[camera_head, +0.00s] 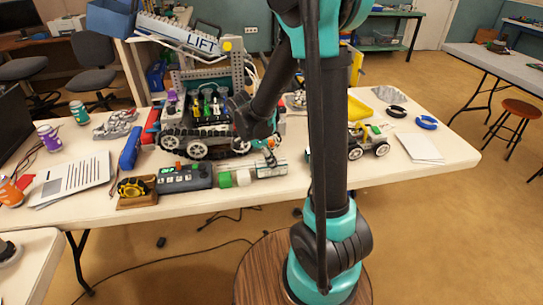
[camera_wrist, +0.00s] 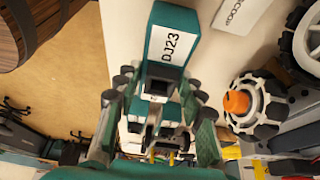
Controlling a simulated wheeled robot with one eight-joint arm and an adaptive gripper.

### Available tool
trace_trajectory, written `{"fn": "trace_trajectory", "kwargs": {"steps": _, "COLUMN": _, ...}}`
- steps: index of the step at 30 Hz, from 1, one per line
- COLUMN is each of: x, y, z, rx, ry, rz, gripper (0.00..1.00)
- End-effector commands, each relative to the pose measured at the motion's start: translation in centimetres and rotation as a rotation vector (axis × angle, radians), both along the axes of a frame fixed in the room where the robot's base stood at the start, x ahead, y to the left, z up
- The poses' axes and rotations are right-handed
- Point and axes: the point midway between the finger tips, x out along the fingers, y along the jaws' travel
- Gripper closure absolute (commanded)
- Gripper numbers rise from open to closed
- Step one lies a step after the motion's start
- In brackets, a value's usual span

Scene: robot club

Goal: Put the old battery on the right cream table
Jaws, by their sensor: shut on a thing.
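The battery is a green block with a white label reading DJ23 (camera_wrist: 168,60) in the wrist view. In the head view its green and white end (camera_head: 226,179) shows at the front edge of the long cream table (camera_head: 400,178). My gripper (camera_head: 262,171) points left along that edge, shut on the battery's rear part; its two fingers flank it in the wrist view (camera_wrist: 158,115). I cannot tell whether the battery rests on the table or hangs just above it. The label does not show whether it is old.
A wheeled robot marked LIFT (camera_head: 205,140) stands close behind my gripper. A second cream table (camera_head: 35,262) stands at the lower left. White sheets (camera_head: 419,148) lie at the right.

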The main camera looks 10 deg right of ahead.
Motion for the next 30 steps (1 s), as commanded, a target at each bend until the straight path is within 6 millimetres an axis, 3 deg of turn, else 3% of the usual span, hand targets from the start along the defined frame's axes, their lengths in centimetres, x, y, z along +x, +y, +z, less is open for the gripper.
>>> {"fn": "trace_trajectory", "kwargs": {"steps": 30, "x": 0.01, "y": -0.01, "z": -1.08, "rx": 0.0, "ry": 0.0, "rz": 0.0, "gripper": 1.0}}
